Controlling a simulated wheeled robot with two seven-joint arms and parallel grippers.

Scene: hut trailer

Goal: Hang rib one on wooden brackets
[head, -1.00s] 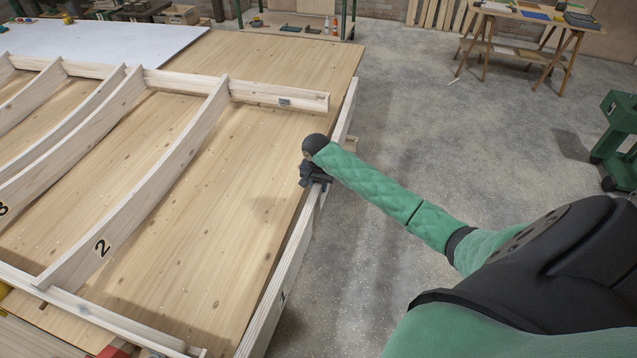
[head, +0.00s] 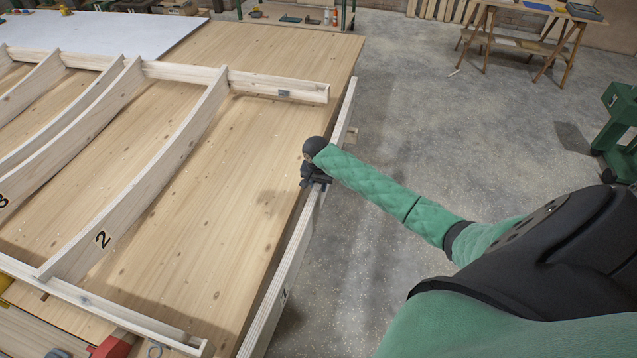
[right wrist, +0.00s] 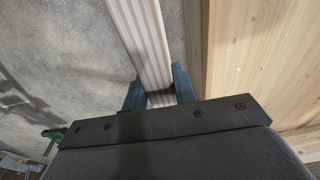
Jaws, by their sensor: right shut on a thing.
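Rib one (head: 270,318) is a long pale wooden board with a number on its outer face. It lies lengthwise along the right edge of the table (head: 255,200) in the head view. My right gripper (head: 318,183) is shut on it, around the middle of the visible length. In the right wrist view the rib (right wrist: 143,40) runs between the two fingers (right wrist: 159,92), with the table's side to its right. Whether the rib touches a bracket is unclear. My left gripper is not clearly visible.
A wooden frame with curved ribs, including rib two (head: 130,215), lies on the table. A red object (head: 115,346) shows at the near edge. Concrete floor (head: 430,140) is open to the right, with a trestle table (head: 520,42) and a green machine (head: 618,125) beyond.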

